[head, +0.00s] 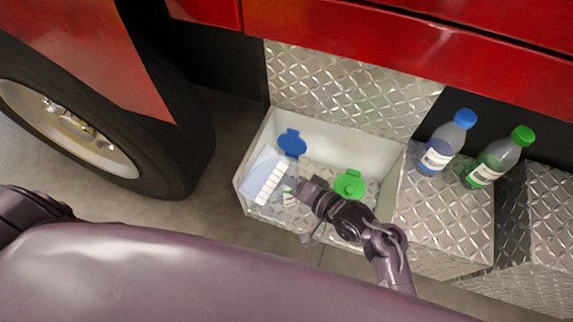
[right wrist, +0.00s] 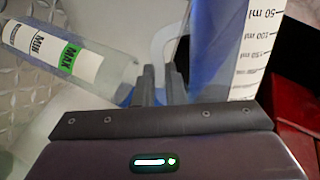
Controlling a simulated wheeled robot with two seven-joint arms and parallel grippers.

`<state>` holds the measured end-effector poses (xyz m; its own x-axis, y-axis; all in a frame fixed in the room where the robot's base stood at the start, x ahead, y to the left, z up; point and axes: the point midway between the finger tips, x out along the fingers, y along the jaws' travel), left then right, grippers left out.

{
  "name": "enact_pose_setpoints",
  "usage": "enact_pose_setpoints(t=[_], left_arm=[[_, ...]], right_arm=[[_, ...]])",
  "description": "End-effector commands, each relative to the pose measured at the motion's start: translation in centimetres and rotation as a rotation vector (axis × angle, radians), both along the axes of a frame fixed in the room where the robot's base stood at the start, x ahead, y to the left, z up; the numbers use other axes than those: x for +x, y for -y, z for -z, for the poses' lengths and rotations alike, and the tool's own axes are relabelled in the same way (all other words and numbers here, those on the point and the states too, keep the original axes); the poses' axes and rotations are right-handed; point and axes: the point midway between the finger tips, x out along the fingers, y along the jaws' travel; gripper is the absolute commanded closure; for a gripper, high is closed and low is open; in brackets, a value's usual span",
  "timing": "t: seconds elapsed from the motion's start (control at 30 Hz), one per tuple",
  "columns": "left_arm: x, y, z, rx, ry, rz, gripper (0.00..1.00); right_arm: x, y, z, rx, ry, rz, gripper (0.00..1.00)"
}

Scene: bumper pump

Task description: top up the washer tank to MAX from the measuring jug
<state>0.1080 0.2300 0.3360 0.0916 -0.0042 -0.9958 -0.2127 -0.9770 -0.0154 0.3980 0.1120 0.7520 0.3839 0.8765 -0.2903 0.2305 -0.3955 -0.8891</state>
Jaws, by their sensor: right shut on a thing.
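The measuring jug (head: 264,178), pale blue with a white scale strip, is over the left part of the white bin; it appears tilted. In the right wrist view the jug (right wrist: 213,50) shows blue contents and ml marks. My right gripper (head: 303,192) is shut on its pale handle, and the fingers show in the wrist view (right wrist: 158,84). The washer tank's clear neck, with a MIN and green MAX label (right wrist: 58,50), is left of the fingers; its label shows small in the head view (head: 288,196). Its liquid level is unclear. My left gripper is out of view.
A blue cap (head: 292,143) and a green cap (head: 349,185) show inside the white-walled bin (head: 378,142). A blue-capped bottle (head: 446,142) and a green-capped bottle (head: 498,158) stand on the diamond-plate step (head: 440,215) at right. A tyre (head: 175,150) is at left, red bodywork above.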

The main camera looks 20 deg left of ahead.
Motion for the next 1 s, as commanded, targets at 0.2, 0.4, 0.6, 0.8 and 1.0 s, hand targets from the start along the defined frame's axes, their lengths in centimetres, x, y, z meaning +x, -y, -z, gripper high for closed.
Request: enact_pose_setpoints(t=[0.2,0.4,0.6,0.8,1.0], left_arm=[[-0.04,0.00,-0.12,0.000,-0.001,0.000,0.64],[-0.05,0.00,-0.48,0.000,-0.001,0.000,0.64],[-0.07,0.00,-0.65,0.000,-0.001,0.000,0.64],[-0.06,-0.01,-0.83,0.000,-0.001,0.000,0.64],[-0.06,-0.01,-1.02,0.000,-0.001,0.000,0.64]], right_arm=[[-0.12,-0.10,-0.28,0.018,-0.044,-0.001,1.00],[-0.07,-0.07,-0.08,0.025,-0.065,-0.001,1.00],[-0.16,-0.13,-0.02,0.030,-0.073,-0.002,1.00],[-0.38,-0.31,0.07,0.035,-0.087,-0.002,1.00],[-0.55,-0.44,0.18,0.041,-0.101,-0.003,1.00]])
